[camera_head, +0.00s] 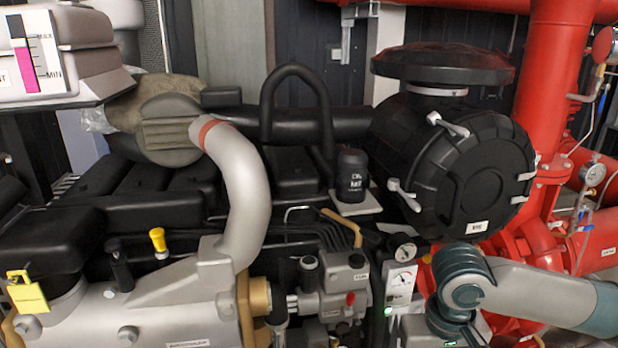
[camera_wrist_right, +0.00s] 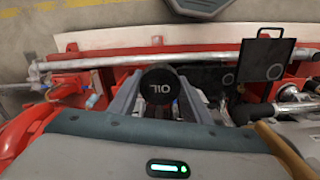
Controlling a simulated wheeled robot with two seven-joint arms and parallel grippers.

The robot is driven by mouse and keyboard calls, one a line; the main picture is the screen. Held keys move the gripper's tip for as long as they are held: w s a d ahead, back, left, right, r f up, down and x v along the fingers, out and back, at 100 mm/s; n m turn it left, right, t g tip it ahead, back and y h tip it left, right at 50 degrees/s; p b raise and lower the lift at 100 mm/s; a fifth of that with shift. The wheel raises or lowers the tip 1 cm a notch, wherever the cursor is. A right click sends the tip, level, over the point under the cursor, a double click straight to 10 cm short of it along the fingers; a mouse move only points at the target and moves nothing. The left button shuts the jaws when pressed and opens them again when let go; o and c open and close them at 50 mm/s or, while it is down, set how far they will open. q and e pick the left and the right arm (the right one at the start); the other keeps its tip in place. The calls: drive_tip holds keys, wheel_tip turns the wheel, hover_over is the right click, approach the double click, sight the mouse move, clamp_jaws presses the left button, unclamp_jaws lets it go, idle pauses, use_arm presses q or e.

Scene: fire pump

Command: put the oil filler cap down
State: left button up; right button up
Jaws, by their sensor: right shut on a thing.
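The oil filler cap (camera_wrist_right: 161,88) is a round black cap with white "OIL" lettering, seen face-on in the right wrist view. It sits between the fingers of my right gripper (camera_wrist_right: 165,98), which is shut on it. What lies directly beneath the cap is hidden. In the head view my right arm comes in at the lower right, but the cap and the fingertips cannot be made out there. My left gripper is not in view.
In the head view a black canister (camera_head: 351,178) stands on a small pale plate (camera_head: 357,205) beside the large black air filter (camera_head: 455,165). A yellow-handled dipstick (camera_head: 158,242) rises from the engine. The wrist view shows a silver pipe (camera_wrist_right: 105,62), a red rail and a dark square panel (camera_wrist_right: 267,59).

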idle(0.8)
drive_tip(key=w+a+r+n, duration=0.2)
drive_tip(key=a+r+n, duration=0.2)
drive_tip(key=a, duration=0.3)
drive_tip(key=w+a+r+n, duration=0.2)
drive_tip(key=a+r+n, duration=0.2)
drive_tip(key=a+r, duration=0.2)
drive_tip(key=shift+w+a, duration=0.25)
drive_tip(key=shift+a, duration=0.3)
drive_tip(key=w+a+f+n, duration=0.4)
drive_tip(key=f, duration=0.2)
drive_tip(key=shift+w+n, duration=0.3)
drive_tip(key=shift+w, duration=0.1)
drive_tip(key=shift+a+r, duration=0.1)
